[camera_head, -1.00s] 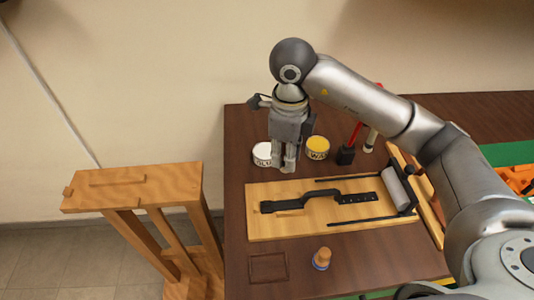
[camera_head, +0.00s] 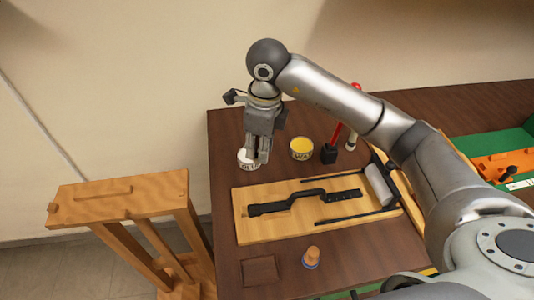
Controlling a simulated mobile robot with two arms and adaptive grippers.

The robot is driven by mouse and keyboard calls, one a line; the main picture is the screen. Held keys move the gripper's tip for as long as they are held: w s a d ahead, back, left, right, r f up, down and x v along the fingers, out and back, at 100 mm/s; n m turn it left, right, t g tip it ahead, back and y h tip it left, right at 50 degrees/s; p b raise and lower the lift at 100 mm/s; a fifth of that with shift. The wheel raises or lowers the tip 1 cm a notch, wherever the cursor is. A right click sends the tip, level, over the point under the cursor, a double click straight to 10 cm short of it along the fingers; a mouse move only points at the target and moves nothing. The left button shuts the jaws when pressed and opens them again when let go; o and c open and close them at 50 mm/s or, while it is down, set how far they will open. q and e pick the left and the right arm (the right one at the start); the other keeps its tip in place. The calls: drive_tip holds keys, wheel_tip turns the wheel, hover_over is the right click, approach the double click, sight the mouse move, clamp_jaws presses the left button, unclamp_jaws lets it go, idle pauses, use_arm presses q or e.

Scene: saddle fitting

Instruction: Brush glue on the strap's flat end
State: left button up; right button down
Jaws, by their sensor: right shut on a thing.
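The black strap (camera_head: 285,204) lies on a pale wooden board (camera_head: 245,229); one end carries a row of holes. The white glue tin (camera_head: 243,153) stands behind the board's left part. My right gripper (camera_head: 257,159) points down at this tin, and its fingers hide the tin's right side. It is shut on a slim thing, likely the glue brush, which the fingers hide almost wholly. I cannot tell whether its tip is inside the tin. My left gripper is not in view.
A yellow tin (camera_head: 302,149), a black-headed tool with red handle (camera_head: 329,153) and a grey roller (camera_head: 379,185) stand nearby. A wooden-topped knob (camera_head: 311,256) stands in front of the board. A wooden stand (camera_head: 118,192) is at the left.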

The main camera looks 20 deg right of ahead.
drive_tip(key=w+d+f+t+y+p, duration=0.2)
drive_tip(key=w, duration=0.8)
drive_tip(key=shift+f+b, duration=1.65)
drive_tip(key=shift+f, duration=1.35)
drive_tip(key=shift+s+f+b, duration=0.1)
drive_tip(key=shift+f+b, duration=0.6)
drive_tip(key=shift+f, duration=0.1)
drive_tip(key=shift+d+r+p, duration=0.1)
drive_tip(key=shift+r+p, duration=0.45)
drive_tip(key=shift+r, duration=0.25)
wheel_tip(320, 180, up, 6)
drive_tip(key=p, duration=0.3)
drive_tip(key=shift+f, duration=0.2)
